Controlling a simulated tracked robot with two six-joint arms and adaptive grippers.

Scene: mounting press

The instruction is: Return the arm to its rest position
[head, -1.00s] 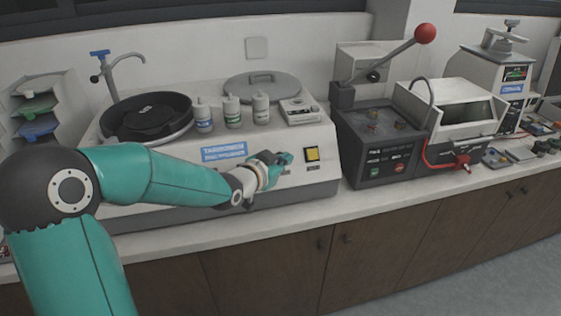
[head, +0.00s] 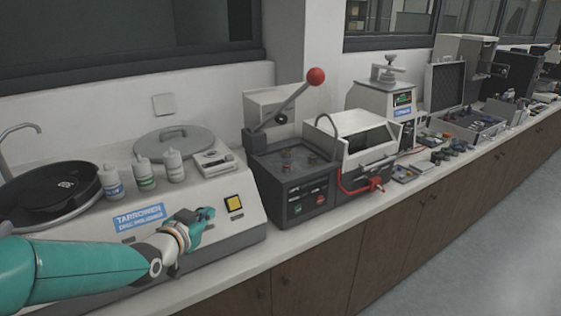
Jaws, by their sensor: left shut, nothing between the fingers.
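My left arm comes in from the lower left in the head view. Its teal forearm lies across the front of the disc polisher (head: 228,228). My left gripper (head: 205,216) is shut with nothing in it. It is in front of the polisher's sloped panel, left of the yellow button (head: 234,203). I cannot tell whether it touches the panel. The mounting press (head: 290,178), a dark box with a red-ball lever (head: 316,76), stands to the right, apart from the gripper. My right arm and gripper are not in view.
Three white bottles (head: 144,171) and a grey lid (head: 176,138) are on the polisher. A white machine (head: 350,142) with a red hose stands beside the press. Small parts and an open case (head: 478,124) lie farther right. The floor (head: 470,240) at right is clear.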

